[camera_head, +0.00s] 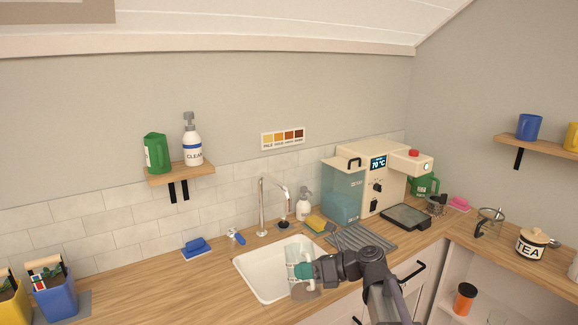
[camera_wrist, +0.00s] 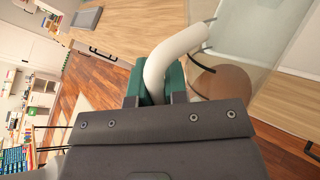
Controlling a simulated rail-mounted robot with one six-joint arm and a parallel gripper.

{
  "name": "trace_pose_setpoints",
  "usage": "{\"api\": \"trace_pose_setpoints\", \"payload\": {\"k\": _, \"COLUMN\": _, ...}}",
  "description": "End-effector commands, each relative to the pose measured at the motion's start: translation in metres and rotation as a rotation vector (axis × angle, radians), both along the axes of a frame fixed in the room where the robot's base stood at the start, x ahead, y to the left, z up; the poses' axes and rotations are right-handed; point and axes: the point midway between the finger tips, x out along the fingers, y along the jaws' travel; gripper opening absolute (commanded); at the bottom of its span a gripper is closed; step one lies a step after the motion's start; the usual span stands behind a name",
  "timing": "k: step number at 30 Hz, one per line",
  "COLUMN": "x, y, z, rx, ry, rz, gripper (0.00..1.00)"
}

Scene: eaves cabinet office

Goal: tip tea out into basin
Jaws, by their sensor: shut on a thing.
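My gripper (camera_head: 303,270) is shut on the white handle (camera_wrist: 172,58) of a clear glass jug; its green finger pads (camera_wrist: 141,85) lie either side of the handle in the wrist view. The jug (camera_wrist: 240,45) has brown tea (camera_wrist: 225,86) inside. In the head view the jug (camera_head: 293,257) is at the right part of the white basin (camera_head: 250,267), partly hidden by my gripper. It looks roughly upright, but its exact tilt and height over the basin are hard to tell.
A tap (camera_head: 263,205) stands behind the basin. A soap bottle (camera_head: 304,205), yellow sponge (camera_head: 316,222) and grey drain mat (camera_head: 360,238) are to its right, near a cream machine (camera_head: 375,182). A blue brush (camera_head: 236,236) and blue sponge (camera_head: 196,246) lie left. The counter further left is mostly clear.

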Motion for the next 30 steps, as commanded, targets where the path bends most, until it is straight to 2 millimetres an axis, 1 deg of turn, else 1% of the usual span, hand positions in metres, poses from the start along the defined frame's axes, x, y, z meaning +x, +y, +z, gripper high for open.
{"api": "trace_pose_setpoints", "payload": {"k": 1, "x": -0.003, "y": -0.001, "z": -0.009, "rx": 0.013, "ry": -0.040, "rz": 0.000, "gripper": 0.00}}
{"api": "trace_pose_setpoints", "payload": {"k": 5, "x": -0.003, "y": -0.001, "z": -0.003, "rx": 0.026, "ry": -0.086, "rz": 0.001, "gripper": 0.00}}
{"api": "trace_pose_setpoints", "payload": {"k": 7, "x": -0.003, "y": -0.001, "z": -0.005, "rx": 0.028, "ry": -0.092, "rz": 0.001, "gripper": 0.00}}
{"api": "trace_pose_setpoints", "payload": {"k": 10, "x": -0.002, "y": -0.001, "z": -0.017, "rx": 0.046, "ry": -0.152, "rz": -0.001, "gripper": 0.00}}
{"api": "trace_pose_setpoints", "payload": {"k": 12, "x": -0.002, "y": -0.001, "z": -0.026, "rx": 0.067, "ry": -0.223, "rz": 0.000, "gripper": 0.00}}
{"api": "trace_pose_setpoints", "payload": {"k": 16, "x": 0.000, "y": 0.000, "z": -0.038, "rx": 0.103, "ry": -0.355, "rz": -0.001, "gripper": 0.00}}
{"api": "trace_pose_setpoints", "payload": {"k": 18, "x": 0.001, "y": 0.000, "z": -0.041, "rx": 0.121, "ry": -0.413, "rz": 0.000, "gripper": 0.00}}
{"api": "trace_pose_setpoints", "payload": {"k": 21, "x": 0.002, "y": 0.000, "z": -0.039, "rx": 0.134, "ry": -0.461, "rz": -0.001, "gripper": 0.00}}
{"api": "trace_pose_setpoints", "payload": {"k": 25, "x": 0.002, "y": 0.000, "z": -0.036, "rx": 0.137, "ry": -0.472, "rz": -0.001, "gripper": 0.00}}
{"api": "trace_pose_setpoints", "payload": {"k": 30, "x": 0.006, "y": 0.001, "z": -0.050, "rx": 0.158, "ry": -0.538, "rz": -0.001, "gripper": 0.00}}
